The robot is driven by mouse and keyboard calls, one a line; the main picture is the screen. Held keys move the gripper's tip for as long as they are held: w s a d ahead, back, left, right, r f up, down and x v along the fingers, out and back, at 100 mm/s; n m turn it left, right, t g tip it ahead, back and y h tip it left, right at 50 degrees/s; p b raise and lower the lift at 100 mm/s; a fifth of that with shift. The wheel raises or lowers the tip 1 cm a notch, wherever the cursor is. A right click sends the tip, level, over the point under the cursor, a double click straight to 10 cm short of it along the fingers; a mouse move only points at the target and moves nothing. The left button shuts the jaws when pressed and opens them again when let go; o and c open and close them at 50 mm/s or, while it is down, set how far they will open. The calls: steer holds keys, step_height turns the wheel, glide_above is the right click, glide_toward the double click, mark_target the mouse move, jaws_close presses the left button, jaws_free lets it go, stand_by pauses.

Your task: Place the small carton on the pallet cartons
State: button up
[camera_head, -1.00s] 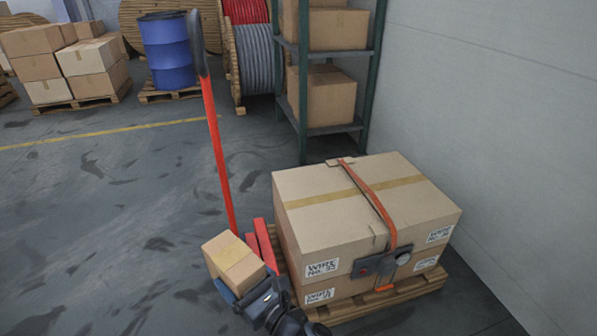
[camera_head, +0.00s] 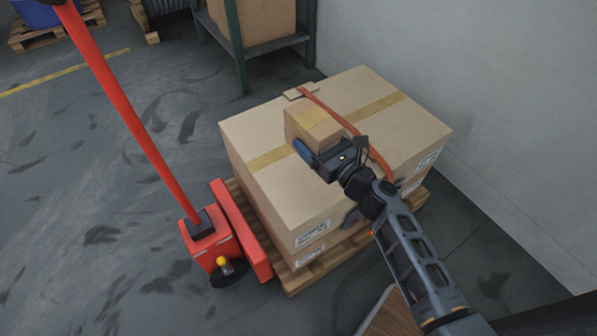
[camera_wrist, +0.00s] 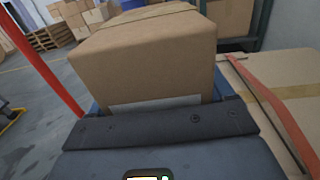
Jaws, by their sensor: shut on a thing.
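The small carton (camera_head: 310,124) is a brown box with a tape strip. My gripper (camera_head: 312,148) is shut on it; a blue finger pad shows at its left side in the head view. In the wrist view the small carton (camera_wrist: 150,58) fills the upper middle, in front of my gripper (camera_wrist: 155,112). The pallet cartons (camera_head: 270,190) are large stacked boxes with tape, an orange strap and white labels, on a wooden pallet (camera_head: 300,277). The small carton appears over their top, near the strap. I cannot tell whether it touches the top.
A red pallet jack (camera_head: 212,245) with a tall handle stands left of the pallet. A shelf rack (camera_head: 240,50) with boxes is behind, and a grey wall (camera_head: 440,60) is on the right. The floor at the left is mostly clear.

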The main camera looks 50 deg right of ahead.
steer(key=s+d+f+h+b, duration=0.1)
steer(key=s+d+f+b, duration=0.25)
steer(key=d, duration=0.25)
steer(key=b, duration=0.5)
glide_above(301, 164)
steer(key=shift+m, duration=0.3)
step_height(301, 164, down, 7)
steer(key=shift+d+f, duration=0.1)
steer(key=shift+f+b, duration=1.1)
steer(key=shift+f, duration=0.8)
steer(key=shift+f, duration=0.2)
steer(key=o, duration=1.3)
steer(key=shift+r, duration=0.15)
